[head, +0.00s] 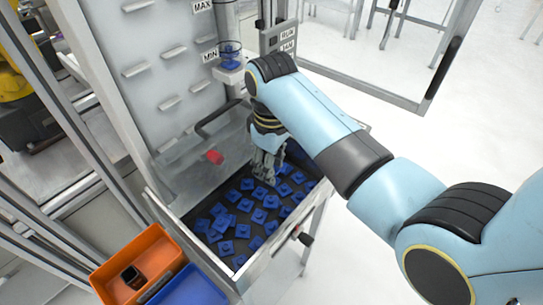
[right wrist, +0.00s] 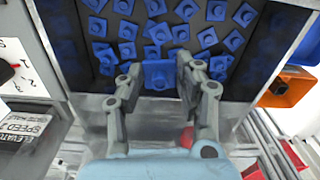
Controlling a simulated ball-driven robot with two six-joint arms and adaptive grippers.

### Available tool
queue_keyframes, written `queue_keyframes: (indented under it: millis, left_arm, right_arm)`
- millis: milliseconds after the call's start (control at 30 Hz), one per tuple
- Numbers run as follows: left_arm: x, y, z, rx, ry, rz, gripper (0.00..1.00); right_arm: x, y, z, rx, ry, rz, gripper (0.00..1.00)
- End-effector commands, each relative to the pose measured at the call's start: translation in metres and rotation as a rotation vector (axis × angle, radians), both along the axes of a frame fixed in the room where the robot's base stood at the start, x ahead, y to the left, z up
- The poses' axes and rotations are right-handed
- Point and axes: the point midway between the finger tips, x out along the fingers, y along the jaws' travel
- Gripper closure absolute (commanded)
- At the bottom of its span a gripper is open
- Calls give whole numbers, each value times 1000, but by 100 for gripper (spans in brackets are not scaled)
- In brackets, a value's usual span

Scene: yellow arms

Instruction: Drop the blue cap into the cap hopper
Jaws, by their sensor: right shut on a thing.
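My right gripper (head: 265,168) reaches down over the cap hopper (head: 277,256), an open metal bin with a dark floor and many loose blue caps in it. In the right wrist view, my right gripper (right wrist: 156,82) has its two fingers shut on a blue cap (right wrist: 158,74), a square piece held between the fingertips. Other blue caps lie flat or tilted beyond it. In the head view, the held cap is hard to tell from the loose ones, and its height above them is unclear. My left gripper is not in view.
A red piece (head: 214,157) sits on the clear sloped cover behind the hopper. A grey slatted panel (head: 165,60) and a tube marked MIN and MAX stand behind. An orange bin (head: 152,243) and a blue bin (head: 195,290) are at the lower left. Open floor lies right.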

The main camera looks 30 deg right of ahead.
Motion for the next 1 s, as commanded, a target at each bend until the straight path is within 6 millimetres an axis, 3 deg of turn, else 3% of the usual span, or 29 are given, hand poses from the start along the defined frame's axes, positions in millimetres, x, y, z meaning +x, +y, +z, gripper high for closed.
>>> queue_keyframes:
  millis: [233, 267, 467, 767, 867, 1000]
  left_arm:
    - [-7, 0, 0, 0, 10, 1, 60]
    - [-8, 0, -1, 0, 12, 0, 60]
    - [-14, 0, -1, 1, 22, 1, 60]
    - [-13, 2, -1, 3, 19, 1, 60]
    - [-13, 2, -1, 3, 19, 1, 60]
    - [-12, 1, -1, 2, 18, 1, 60]
  right_arm:
    - [0, 0, -1, 0, 0, 0, 79]
    - [0, 0, -1, 0, 0, 0, 65]
    - [0, 0, -1, 0, 0, 0, 39]
    - [0, 0, 1, 0, -1, 0, 39]
    - [1, 0, 11, 0, -3, 0, 39]
    - [2, 0, 38, 1, -6, 0, 39]
